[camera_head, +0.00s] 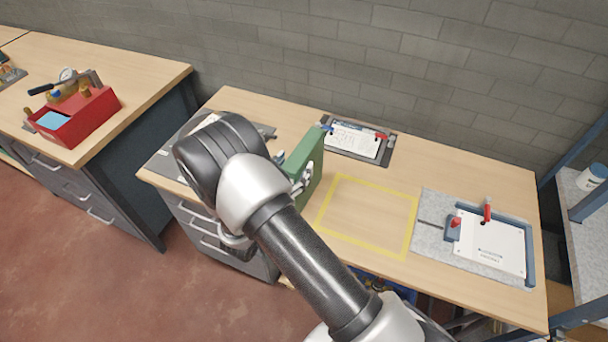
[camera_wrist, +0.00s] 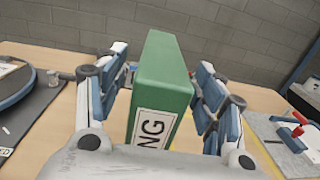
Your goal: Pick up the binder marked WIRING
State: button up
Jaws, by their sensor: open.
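The green binder (camera_wrist: 163,75) stands upright on the bench between the two fingers of my gripper (camera_wrist: 165,95). Its white spine label (camera_wrist: 153,127) shows the letters "NG"; the rest of the label is hidden by my gripper's body. The fingers are open, with a gap visible on the binder's right side.
A yellow taped rectangle (camera_head: 345,178) on the bench is empty, right of the binder. A grey mat (camera_head: 432,205) with a white plate (camera_head: 490,243) and red clamps is at right. A red toolbox (camera_head: 87,124) stands on the left bench.

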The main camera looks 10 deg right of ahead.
aim_at(301, 155)
jog(key=x, duration=0.5)
jog(key=shift+r+b, duration=0.2)
jog(key=shift+b, duration=0.1)
jog(key=shift+c, duration=0.3)
grip_shut()
dwell(0.5)
